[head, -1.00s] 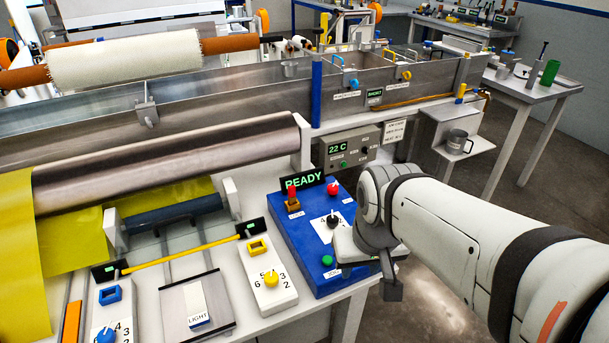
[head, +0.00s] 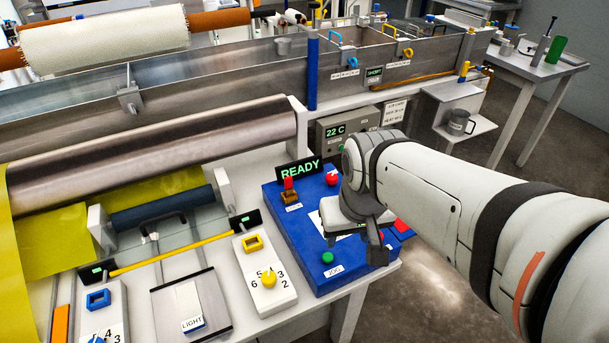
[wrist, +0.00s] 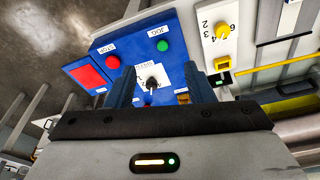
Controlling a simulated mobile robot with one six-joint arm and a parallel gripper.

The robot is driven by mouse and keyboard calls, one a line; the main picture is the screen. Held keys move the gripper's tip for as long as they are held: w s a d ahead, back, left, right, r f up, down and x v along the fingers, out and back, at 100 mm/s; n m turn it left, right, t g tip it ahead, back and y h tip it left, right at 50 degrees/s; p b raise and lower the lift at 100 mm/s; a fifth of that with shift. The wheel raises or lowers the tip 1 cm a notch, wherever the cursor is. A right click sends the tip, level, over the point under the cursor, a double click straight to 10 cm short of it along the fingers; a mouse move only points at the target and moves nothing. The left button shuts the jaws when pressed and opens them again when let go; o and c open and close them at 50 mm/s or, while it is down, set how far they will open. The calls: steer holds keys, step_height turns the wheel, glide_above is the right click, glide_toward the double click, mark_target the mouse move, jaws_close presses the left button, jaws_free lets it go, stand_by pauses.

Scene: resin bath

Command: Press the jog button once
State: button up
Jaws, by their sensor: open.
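The green jog button (head: 327,257) is on the near part of the blue control box (head: 300,265), beside a JOG label. It also shows in the wrist view (wrist: 162,45), round and uncovered. My gripper (wrist: 158,72) is open and empty, with its two dark fingers spread over the box. In the wrist view the jog button appears beyond the fingertips, and a black selector knob (wrist: 152,83) shows between the fingers. In the head view my wrist hides part of the box's right side, and the fingers cannot be made out clearly. I see no contact with the button.
A red STOP button (wrist: 112,62) and a larger red square (wrist: 88,77) are near the jog button. A READY sign (head: 300,171) and a red-topped switch (head: 289,190) stand at the box's back. A white panel with a yellow knob (head: 268,279) is to the left.

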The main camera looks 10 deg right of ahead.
jaws_close()
stand_by(0.3)
steer(key=shift+a, duration=0.1)
stand_by(1.0)
